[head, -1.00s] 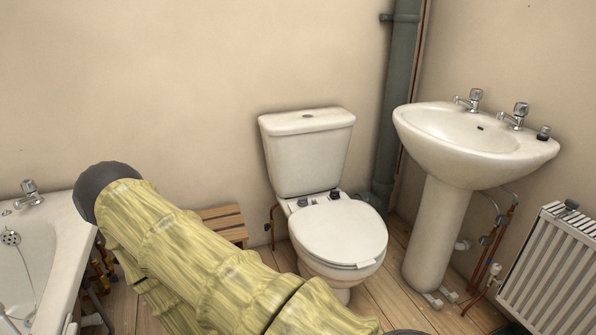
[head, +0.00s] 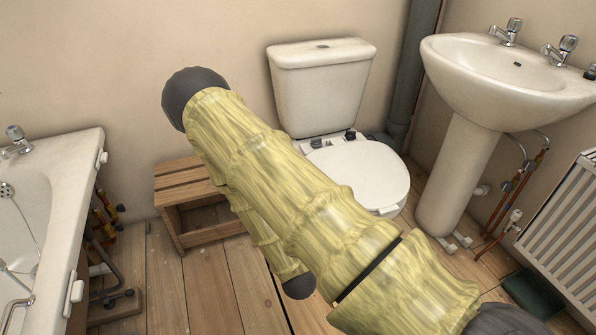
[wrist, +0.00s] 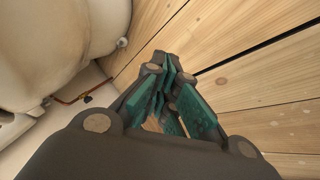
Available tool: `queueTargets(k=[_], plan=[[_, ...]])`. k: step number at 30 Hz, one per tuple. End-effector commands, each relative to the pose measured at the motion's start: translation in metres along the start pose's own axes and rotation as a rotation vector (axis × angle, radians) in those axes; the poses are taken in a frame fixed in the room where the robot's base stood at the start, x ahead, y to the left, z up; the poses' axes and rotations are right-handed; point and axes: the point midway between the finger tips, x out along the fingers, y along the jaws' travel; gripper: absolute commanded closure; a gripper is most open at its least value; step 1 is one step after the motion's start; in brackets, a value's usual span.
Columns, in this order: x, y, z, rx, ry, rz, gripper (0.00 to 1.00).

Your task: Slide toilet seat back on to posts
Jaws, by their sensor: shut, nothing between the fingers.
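The white toilet seat (head: 368,174) lies lowered on the toilet, in front of the cistern (head: 322,90). Dark hinge fittings (head: 348,136) show at the back of the seat; the posts themselves are too small to make out. My arm covers the left part of the seat and the bowl in the head view. My gripper (wrist: 168,100) shows in the wrist view with its green-padded fingers together and nothing between them. It is above the floorboards, apart from the white toilet pedestal (wrist: 60,45) at the upper left. The seat is not recognisable in the wrist view.
A wooden step stool (head: 190,182) stands left of the toilet, and a bath (head: 60,190) at far left. A pedestal basin (head: 455,180) and a radiator (head: 565,220) are on the right. Bare floorboards (head: 215,285) lie between bath and toilet.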

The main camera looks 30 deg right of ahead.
Motion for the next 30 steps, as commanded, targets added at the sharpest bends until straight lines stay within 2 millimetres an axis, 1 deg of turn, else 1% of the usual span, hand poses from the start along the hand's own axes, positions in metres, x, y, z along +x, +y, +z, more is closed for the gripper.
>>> queueTargets(k=[1,2,3,5,6,9,12,15,18,20,23,26,30], plan=[[0.022,0.02,-0.03,-0.056,0.054,0.099,1.0],[0.029,0.035,-0.048,-0.09,0.081,0.16,1.0],[0.036,0.054,-0.072,-0.134,0.112,0.242,1.0],[0.041,0.082,-0.107,-0.197,0.15,0.365,1.0],[0.041,0.099,-0.131,-0.234,0.169,0.445,1.0],[0.033,0.136,-0.182,-0.31,0.197,0.629,1.0],[0.02,0.163,-0.222,-0.359,0.204,0.774,1.0],[0.006,0.18,-0.248,-0.387,0.198,0.873,1.0],[-0.002,0.189,-0.261,-0.401,0.19,0.928,1.0],[-0.004,0.193,-0.265,-0.405,0.187,0.943,1.0],[-0.001,0.198,-0.268,-0.407,0.185,0.95,1.0],[0.007,0.206,-0.271,-0.406,0.185,0.949,1.0],[0.021,0.223,-0.278,-0.405,0.184,0.948,1.0]])
